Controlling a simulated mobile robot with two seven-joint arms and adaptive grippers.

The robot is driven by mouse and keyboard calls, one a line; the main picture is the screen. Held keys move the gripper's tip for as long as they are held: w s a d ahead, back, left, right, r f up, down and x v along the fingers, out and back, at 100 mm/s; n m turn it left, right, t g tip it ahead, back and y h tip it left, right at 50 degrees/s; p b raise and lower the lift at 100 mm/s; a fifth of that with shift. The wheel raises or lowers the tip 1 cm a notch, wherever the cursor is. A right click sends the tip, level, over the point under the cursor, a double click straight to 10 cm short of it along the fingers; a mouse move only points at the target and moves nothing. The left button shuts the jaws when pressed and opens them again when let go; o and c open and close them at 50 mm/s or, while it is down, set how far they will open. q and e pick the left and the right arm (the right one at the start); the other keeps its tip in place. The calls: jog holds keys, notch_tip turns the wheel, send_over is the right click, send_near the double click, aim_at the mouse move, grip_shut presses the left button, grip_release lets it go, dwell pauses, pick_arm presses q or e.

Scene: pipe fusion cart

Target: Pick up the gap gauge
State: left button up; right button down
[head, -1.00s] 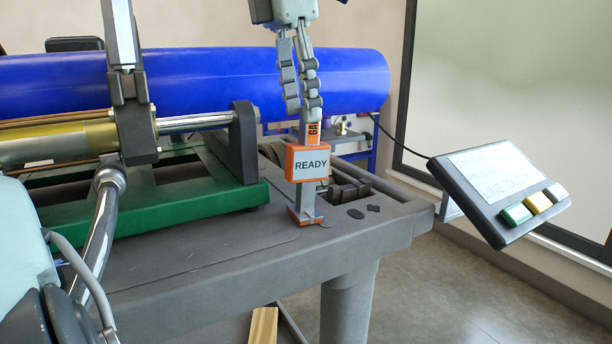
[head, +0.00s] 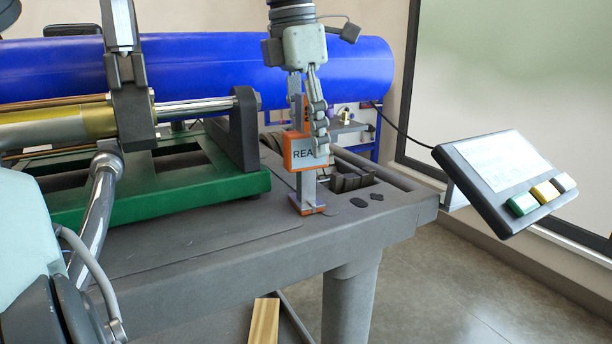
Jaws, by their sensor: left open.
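The gap gauge (head: 300,160) is an orange and grey tool with a white label, standing upright on the grey cart top (head: 220,235) near its right end. Its orange foot rests on the surface. My left gripper (head: 311,135) comes down from above and is open. I cannot tell whether the fingers touch the gauge. My right gripper is not in view.
A long blue pipe (head: 220,75) lies behind. A green frame (head: 200,195) with a dark clamp plate (head: 246,140) stands left of the gauge. A control panel (head: 510,175) with coloured buttons sticks out at the right. The cart top in front is clear.

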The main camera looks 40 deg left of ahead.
pick_arm(q)
grip_shut()
dwell(0.3)
jog(key=shift+r, duration=0.1)
dwell(0.4)
